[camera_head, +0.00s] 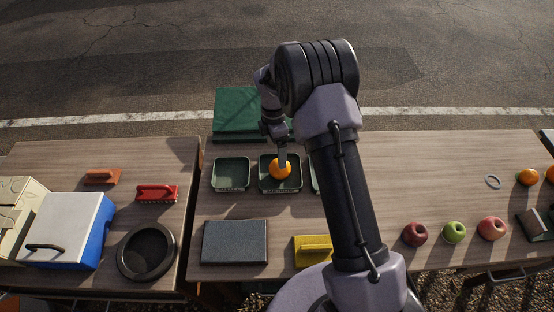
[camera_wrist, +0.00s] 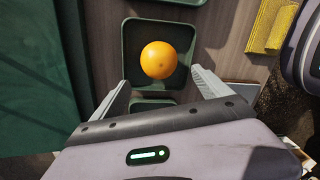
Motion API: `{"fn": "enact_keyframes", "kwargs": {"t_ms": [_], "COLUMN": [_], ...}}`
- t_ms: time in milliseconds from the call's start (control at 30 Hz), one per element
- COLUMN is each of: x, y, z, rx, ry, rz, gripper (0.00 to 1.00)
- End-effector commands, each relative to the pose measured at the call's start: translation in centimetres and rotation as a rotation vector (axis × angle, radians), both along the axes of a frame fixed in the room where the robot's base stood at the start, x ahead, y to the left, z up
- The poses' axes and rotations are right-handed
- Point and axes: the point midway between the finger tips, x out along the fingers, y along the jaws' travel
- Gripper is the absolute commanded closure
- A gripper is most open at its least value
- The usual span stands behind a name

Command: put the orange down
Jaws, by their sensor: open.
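The orange (camera_head: 280,170) sits in the middle dark green tray (camera_head: 264,185) on the wooden table. In the wrist view, the orange (camera_wrist: 166,60) lies on the floor of the square tray (camera_wrist: 133,38), with tray floor visible around it. My gripper (camera_head: 282,156) is just above the orange in the head view. In the wrist view, the two fingers of my gripper (camera_wrist: 161,78) are spread wide, one on each side, with no visible contact with the orange.
Another green tray (camera_head: 232,174) stands to the left; one on the right is mostly hidden by my arm. A green box (camera_head: 236,108) is behind. A dark flat block (camera_head: 235,242) and a yellow item (camera_head: 313,250) lie in front. Apples (camera_head: 454,232) sit at right.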

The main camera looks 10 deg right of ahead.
Motion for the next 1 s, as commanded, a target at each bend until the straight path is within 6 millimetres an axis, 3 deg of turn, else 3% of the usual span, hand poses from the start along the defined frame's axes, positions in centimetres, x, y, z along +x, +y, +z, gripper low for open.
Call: {"fn": "enact_keyframes", "kwargs": {"t_ms": [233, 267, 333, 400, 467, 500, 600, 700, 800, 900, 1000], "x": [0.2, 0.1, -1.0, -3.4, -6.1, -8.3, -14.1, -20.2, -25.1, -28.1, -29.5], "y": [0.1, 0.2, 0.4, 0.7, 1.0, 1.1, 1.6, 2.0, 2.5, 2.8, 2.9], "z": [4.6, 5.9, 10.6, 16.3, 20.7, 23.2, 28.0, 30.5, 31.0, 30.5, 30.1], "rx": [0.000, 0.000, 0.007, 0.028, 0.058, 0.084, 0.172, 0.283, 0.394, 0.477, 0.520], "ry": [-0.017, -0.032, -0.085, -0.146, -0.195, -0.222, -0.273, -0.292, -0.279, -0.250, -0.229], "rz": [-0.045, -0.087, -0.249, -0.478, -0.686, -0.825, -1.169, -1.498, -1.766, -1.947, -2.038], "gripper": [0.12, 0.12, 0.12, 0.12, 0.12, 0.12, 0.12, 0.12, 0.12, 0.12, 0.12]}}
